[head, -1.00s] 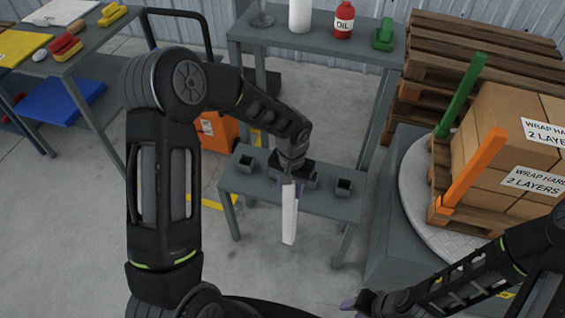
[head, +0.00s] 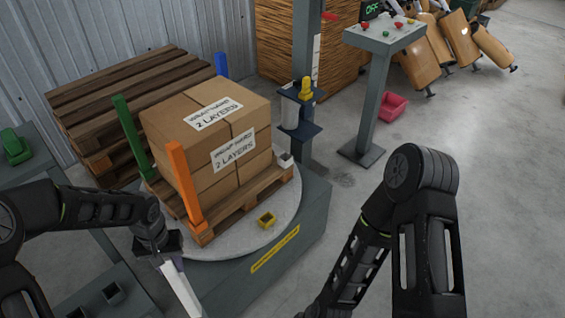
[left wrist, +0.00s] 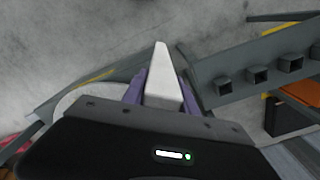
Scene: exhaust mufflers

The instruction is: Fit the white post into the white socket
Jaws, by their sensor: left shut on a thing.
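My left gripper (head: 170,262) is shut on the white post (head: 181,288), which hangs down and tilts toward the lower right in the head view. In the left wrist view the white post (left wrist: 162,80) sits between the two purple fingers of the left gripper (left wrist: 162,95). The white socket (head: 285,160) is at the right corner of the loaded pallet on the round turntable, apart from the post and up to its right. My right arm shows at the right, but its gripper is outside the frame.
The green post (head: 132,137), orange post (head: 186,188) and blue post (head: 221,65) stand around the stacked cartons (head: 215,135). A column (head: 307,90) and a control stand (head: 374,95) are beyond. Floor at right is clear.

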